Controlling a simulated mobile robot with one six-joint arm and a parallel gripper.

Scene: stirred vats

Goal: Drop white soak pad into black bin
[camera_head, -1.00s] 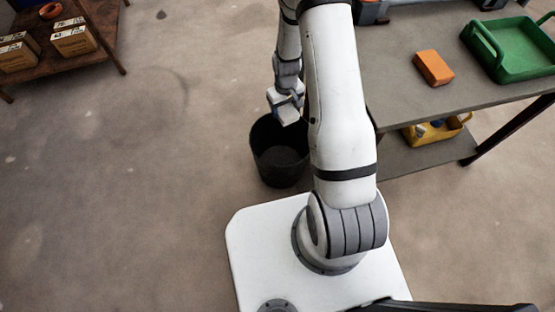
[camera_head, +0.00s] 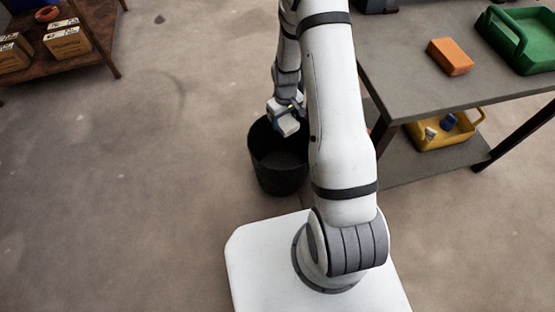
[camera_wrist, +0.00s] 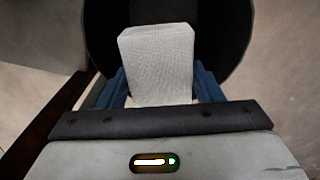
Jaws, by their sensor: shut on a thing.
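The white soak pad (camera_wrist: 158,62) is a pale textured block between the blue fingers of my gripper (camera_wrist: 160,88) in the wrist view. In the head view my gripper (camera_head: 285,112) is shut on the pad (camera_head: 288,126), over the rim area of the black bin. The black bin (camera_head: 278,181) stands upright on the floor, left of my arm. In the wrist view the bin's dark wall (camera_wrist: 237,30) shows behind and around the pad. The part of the bin on the right is hidden by my arm in the head view.
A grey table (camera_head: 405,90) stands at the right with an orange block (camera_head: 450,56) and a green tray (camera_head: 520,52). Its lower shelf holds a yellow container (camera_head: 447,138). A brown table (camera_head: 95,48) with boxes (camera_head: 67,43) is at the far left. The floor between is clear.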

